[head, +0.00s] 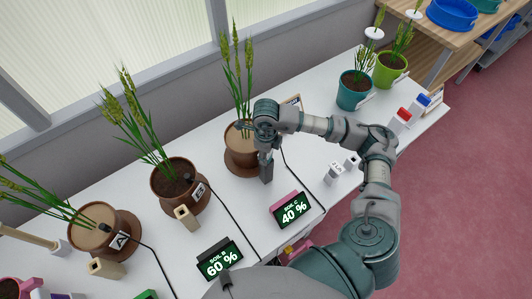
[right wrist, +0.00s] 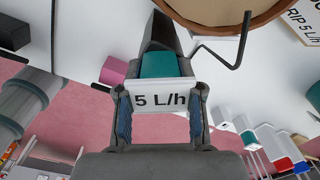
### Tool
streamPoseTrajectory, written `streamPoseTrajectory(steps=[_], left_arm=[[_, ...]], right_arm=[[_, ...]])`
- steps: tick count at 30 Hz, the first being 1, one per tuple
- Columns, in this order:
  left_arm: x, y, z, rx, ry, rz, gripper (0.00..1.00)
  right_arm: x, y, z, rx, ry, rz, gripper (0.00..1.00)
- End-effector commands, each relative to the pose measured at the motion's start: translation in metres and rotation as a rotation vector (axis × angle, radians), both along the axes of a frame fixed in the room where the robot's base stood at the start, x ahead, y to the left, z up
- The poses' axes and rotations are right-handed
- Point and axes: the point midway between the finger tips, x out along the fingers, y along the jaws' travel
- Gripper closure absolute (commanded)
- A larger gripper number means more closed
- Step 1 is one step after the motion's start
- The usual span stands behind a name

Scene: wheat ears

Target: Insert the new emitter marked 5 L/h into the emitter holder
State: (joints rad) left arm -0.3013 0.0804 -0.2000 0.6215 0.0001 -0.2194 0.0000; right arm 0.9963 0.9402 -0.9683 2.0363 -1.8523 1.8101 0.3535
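The emitter marked 5 L/h (right wrist: 160,101), a white label plate with a teal body, sits between the blue-padded fingers of my right gripper (right wrist: 160,122), which is shut on it. In the head view my right gripper (head: 266,146) is beside pot C's plant, above a dark grey upright block (head: 266,172) that looks like the emitter holder. In the right wrist view this block (right wrist: 170,32) lies just beyond the teal body. The teal end meets or overlaps the block's top; I cannot tell how deep it sits. My left gripper is not in view.
The brown pot (head: 240,150) stands close by the right gripper, with a bent dark tube (right wrist: 228,57) beside it. A Soil C display (head: 292,209) reads 40 %. White pieces (head: 335,173) stand to the right. Pot B (head: 178,186) and a tan block (head: 187,217) are left.

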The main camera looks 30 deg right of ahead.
Motion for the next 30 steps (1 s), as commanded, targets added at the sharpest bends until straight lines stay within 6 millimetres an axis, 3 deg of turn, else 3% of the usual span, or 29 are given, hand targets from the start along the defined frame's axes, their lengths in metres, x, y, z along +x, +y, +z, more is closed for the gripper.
streamPoseTrajectory(steps=[1,3,14,30], left_arm=[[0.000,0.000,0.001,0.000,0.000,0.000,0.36],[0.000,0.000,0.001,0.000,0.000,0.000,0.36],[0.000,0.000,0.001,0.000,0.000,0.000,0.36],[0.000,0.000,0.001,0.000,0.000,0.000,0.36]], right_arm=[[0.000,0.000,0.001,0.001,-0.001,0.000,0.48],[0.000,0.000,0.001,0.001,-0.001,0.000,0.36],[0.001,0.000,0.006,0.001,-0.002,0.000,0.36],[0.001,0.000,0.108,0.001,-0.003,0.000,0.36]])
